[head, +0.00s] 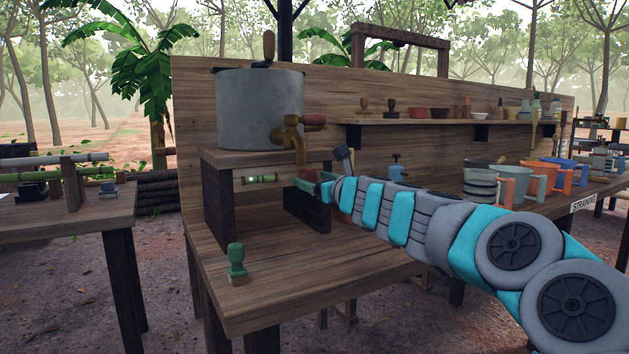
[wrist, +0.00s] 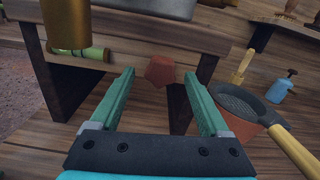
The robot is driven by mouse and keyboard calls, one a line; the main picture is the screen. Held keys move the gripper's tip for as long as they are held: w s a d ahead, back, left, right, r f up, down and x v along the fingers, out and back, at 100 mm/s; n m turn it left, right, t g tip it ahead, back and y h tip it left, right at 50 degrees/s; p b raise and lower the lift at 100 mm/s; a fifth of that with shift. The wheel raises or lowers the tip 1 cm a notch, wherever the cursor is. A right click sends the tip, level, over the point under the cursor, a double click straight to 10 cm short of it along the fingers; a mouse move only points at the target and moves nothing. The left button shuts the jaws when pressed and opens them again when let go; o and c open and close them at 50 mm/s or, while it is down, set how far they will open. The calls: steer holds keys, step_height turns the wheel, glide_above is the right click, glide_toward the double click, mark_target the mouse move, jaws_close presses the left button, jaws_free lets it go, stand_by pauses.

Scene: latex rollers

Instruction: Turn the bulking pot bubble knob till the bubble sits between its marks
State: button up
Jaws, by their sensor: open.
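The grey bulking pot (head: 262,105) stands on a wooden stand (head: 215,157), with a brass tap and red-brown handle in front. A green bubble vial (head: 260,179) is mounted under the stand top; it also shows in the wrist view (wrist: 95,52). A pale bubble seems to lie left of its middle; the marks are too small to read. The red faceted knob (wrist: 160,71) sits under the stand's front edge, right of the vial. My gripper (wrist: 160,74) is open and empty, its green fingers on either side of the knob, with no clear contact.
A strainer with a yellow handle (wrist: 295,150) is close to the right finger. A blue bottle (wrist: 282,86) stands beyond it. A green stamp-like object (head: 236,262) is at the bench's front left. Mugs and buckets (head: 525,180) fill the right side.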

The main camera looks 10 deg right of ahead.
steer(key=shift+c, duration=0.4)
jaws_close()
stand_by(0.4)
